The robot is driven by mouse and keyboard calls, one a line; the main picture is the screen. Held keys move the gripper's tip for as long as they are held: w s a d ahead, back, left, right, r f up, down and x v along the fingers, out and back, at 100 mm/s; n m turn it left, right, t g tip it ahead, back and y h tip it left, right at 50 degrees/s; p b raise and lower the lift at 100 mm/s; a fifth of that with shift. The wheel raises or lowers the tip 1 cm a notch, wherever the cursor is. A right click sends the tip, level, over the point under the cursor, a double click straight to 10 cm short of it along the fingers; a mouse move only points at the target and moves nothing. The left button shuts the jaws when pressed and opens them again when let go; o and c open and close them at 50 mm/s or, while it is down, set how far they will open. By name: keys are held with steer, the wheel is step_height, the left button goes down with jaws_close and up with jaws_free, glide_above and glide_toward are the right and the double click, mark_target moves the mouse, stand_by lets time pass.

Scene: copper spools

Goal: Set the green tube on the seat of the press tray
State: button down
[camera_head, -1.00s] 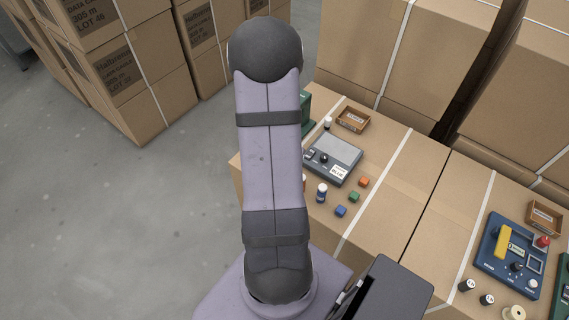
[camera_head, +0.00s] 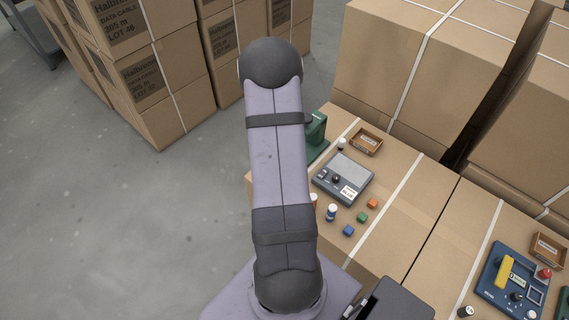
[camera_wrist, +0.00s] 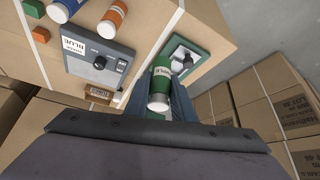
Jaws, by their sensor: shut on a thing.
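A green tube (camera_wrist: 160,82) with a white end sits between the fingers of my gripper (camera_wrist: 158,97) in the wrist view. The gripper is shut on it. A green press (camera_wrist: 208,55) is just beyond the tube in the wrist view, on the carton top, with a grey and white part partly behind the tube. It also shows in the head view as a green upright (camera_head: 316,130), partly covered by my arm. I cannot make out its tray seat, or whether the tube touches anything. My gripper and the tube are hidden behind my arm in the head view.
A grey device (camera_head: 343,178) with a label stands beside the press. A blue-and-white tube (camera_head: 331,212), an orange tube (camera_wrist: 112,20) and small cubes (camera_head: 362,217) lie near it. A small brown box (camera_head: 366,141) is behind. A blue panel (camera_head: 515,278) is far right.

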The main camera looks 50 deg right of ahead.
steer(key=w+d+r, duration=0.2)
steer(key=w+d, duration=0.4)
steer(key=w, duration=0.1)
steer(key=shift+w+d+r+m+p, duration=0.2)
steer(key=shift+d+r+m+p, duration=0.1)
steer(key=shift+p, duration=0.1)
steer(key=shift+f+n, duration=0.1)
steer(key=shift+n, duration=0.4)
step_height(320, 180, down, 6)
steer(key=b, duration=0.3)
steer(key=shift+r, duration=0.2)
steer(key=shift+f+b, duration=0.85)
steer(key=shift+f, duration=1.3)
